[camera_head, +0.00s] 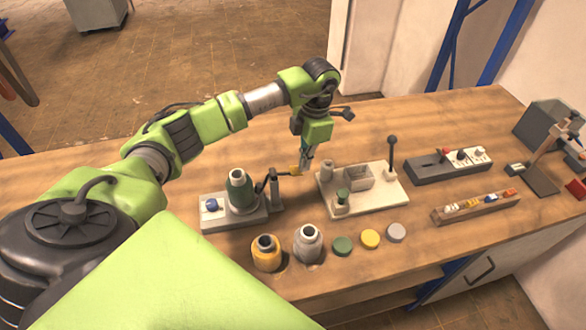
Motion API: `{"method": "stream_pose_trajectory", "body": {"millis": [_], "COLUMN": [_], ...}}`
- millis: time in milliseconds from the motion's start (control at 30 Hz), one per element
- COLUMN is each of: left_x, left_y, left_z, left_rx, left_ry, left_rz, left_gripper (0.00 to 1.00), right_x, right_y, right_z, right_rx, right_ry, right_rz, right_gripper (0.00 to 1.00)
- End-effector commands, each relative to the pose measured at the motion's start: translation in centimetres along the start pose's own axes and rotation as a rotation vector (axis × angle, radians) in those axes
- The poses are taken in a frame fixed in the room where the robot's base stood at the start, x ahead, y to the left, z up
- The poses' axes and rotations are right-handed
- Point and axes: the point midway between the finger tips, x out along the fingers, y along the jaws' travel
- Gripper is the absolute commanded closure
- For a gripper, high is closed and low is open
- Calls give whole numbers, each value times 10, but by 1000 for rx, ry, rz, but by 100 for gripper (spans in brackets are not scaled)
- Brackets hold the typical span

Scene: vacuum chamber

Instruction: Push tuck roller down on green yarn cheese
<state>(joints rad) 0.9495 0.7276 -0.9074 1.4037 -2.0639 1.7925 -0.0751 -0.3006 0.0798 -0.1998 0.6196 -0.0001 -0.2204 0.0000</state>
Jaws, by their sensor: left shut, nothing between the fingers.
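The green yarn cheese (241,190) stands upright on a grey device base (218,217) left of the table's middle. A dark arm, which looks like the tuck roller (261,187), is beside the cheese on its right, near a grey post (275,190). The fingertips are small and partly hidden. My right gripper is not in view.
Yellow (266,256) and grey (308,246) yarn cheeses stand in front, with green, yellow and grey discs (370,239) to their right. A pale fixture board (385,194) with a black lever sits right of the gripper. A switch box (450,164) and small rack (474,206) are further right.

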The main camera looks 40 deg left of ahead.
Motion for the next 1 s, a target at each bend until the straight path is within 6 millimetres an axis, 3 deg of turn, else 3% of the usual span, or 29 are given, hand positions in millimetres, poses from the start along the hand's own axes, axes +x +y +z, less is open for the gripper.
{"method": "stream_pose_trajectory", "body": {"millis": [33, 367, 467, 800, 1000], "left_x": [11, 2, -12, -82, -106], "left_y": [-7, -5, -5, -8, -10], "left_z": [6, 5, 5, 5, 5], "left_rx": [10, 9, 10, 13, 13], "left_ry": [2, 0, -1, 0, 3], "left_rz": [-12, -6, -4, -5, -8], "left_gripper": [100, 100, 100, 100, 100], "right_x": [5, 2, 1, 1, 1], "right_y": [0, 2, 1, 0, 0], "right_z": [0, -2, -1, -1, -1], "right_rx": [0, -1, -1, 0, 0], "right_ry": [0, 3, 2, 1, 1], "right_rz": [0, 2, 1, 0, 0], "right_gripper": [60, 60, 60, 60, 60]}}
